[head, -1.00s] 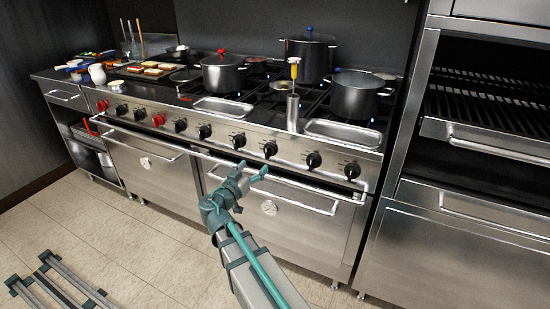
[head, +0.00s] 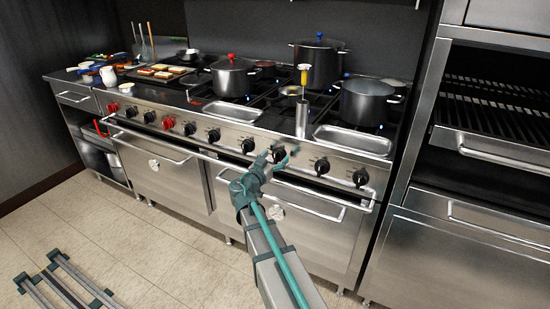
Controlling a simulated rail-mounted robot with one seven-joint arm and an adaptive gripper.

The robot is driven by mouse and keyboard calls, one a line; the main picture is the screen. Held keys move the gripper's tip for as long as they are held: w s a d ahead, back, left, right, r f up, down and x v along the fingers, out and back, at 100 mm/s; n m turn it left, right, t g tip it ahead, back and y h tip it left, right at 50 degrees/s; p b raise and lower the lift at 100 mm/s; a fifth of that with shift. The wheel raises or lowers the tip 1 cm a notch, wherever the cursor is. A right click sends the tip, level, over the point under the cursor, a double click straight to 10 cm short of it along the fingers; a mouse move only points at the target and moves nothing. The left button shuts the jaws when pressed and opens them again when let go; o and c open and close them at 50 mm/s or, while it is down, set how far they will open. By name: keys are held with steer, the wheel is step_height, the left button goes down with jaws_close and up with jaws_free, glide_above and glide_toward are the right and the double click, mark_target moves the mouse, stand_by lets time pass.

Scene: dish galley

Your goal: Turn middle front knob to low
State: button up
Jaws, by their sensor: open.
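A row of knobs runs along the steel front panel of the range in the head view. Most are black and two are red. My gripper (head: 277,155) is open at a black knob (head: 279,155) right of the panel's middle, with one teal finger on each side of it in the picture. I cannot tell whether the fingers touch it. The gripper partly covers this knob, and its setting cannot be read. Another black knob (head: 248,146) is just to the left, and a further one (head: 321,166) is to the right.
An oven door handle (head: 318,208) runs below the panel, close to my gripper. Pots, including a lidded pot (head: 233,77) and a right-hand pot (head: 367,101), stand on the burners above. A steel tray (head: 353,140) lies behind the panel. The floor (head: 150,240) at left is mostly clear.

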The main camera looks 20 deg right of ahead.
steer(key=shift+w+d, duration=0.1)
steer(key=shift+c, duration=0.2)
steer(key=c, duration=1.1)
steer(key=shift+c, duration=0.2)
steer(key=shift+b, duration=0.45)
steer(key=shift+f+n+b, duration=0.15)
steer(key=shift+n+b, duration=0.5)
steer(key=shift+n, duration=0.05)
steer(key=shift+n+b, duration=0.7)
steer(key=shift+w+n+b, duration=0.1)
steer(key=shift+n+b, duration=0.95)
steer(key=shift+n, duration=0.85)
